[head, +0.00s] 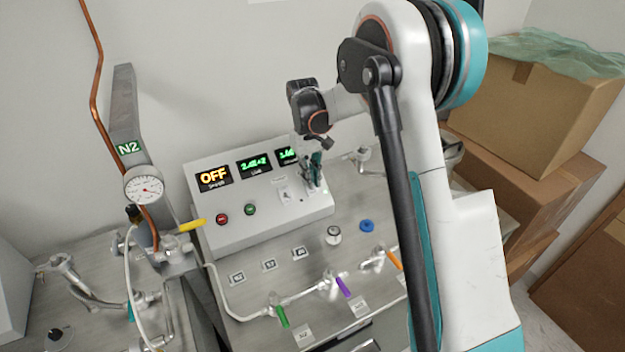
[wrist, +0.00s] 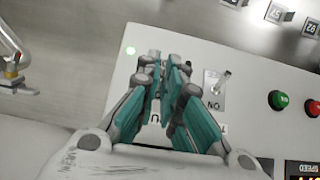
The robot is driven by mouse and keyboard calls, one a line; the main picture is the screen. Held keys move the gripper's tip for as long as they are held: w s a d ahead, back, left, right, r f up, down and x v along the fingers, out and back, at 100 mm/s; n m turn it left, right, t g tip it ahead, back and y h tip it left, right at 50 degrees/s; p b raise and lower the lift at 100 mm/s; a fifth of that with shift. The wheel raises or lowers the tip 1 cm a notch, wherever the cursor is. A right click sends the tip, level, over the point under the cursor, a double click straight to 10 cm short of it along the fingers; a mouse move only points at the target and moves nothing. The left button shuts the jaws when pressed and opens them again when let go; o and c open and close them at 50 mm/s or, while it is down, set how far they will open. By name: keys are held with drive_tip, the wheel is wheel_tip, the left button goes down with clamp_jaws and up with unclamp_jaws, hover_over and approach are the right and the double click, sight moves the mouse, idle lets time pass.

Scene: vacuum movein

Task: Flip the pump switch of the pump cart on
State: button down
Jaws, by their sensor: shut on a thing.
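The pump cart carries a light grey control box (head: 262,222) with a sloped panel, and its left display (head: 213,177) reads OFF in orange. A toggle switch (head: 285,192) stands on the panel; in the wrist view this visible toggle (wrist: 219,84) is beside my fingers, apart from them. My gripper (head: 315,172) is down at the panel's right part. In the wrist view my gripper (wrist: 168,72) is shut on a switch, with its teal-padded fingers a small gap apart. The fingers hide that switch and most of the label below it.
Red (head: 222,219) and green (head: 250,209) buttons sit on the panel's left. Valves with purple (head: 343,287) and green (head: 282,317) handles stand in front of the box. An N2 gauge (head: 145,188) is at left; cardboard boxes (head: 530,100) are stacked at right.

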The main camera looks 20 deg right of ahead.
drive_tip(key=shift+w+g, duration=0.15)
drive_tip(key=shift+g, duration=0.15)
drive_tip(key=c, duration=1.7)
unclamp_jaws()
drive_tip(key=v, duration=1.2)
drive_tip(key=shift+a, duration=0.15)
drive_tip(key=shift+r, duration=0.1)
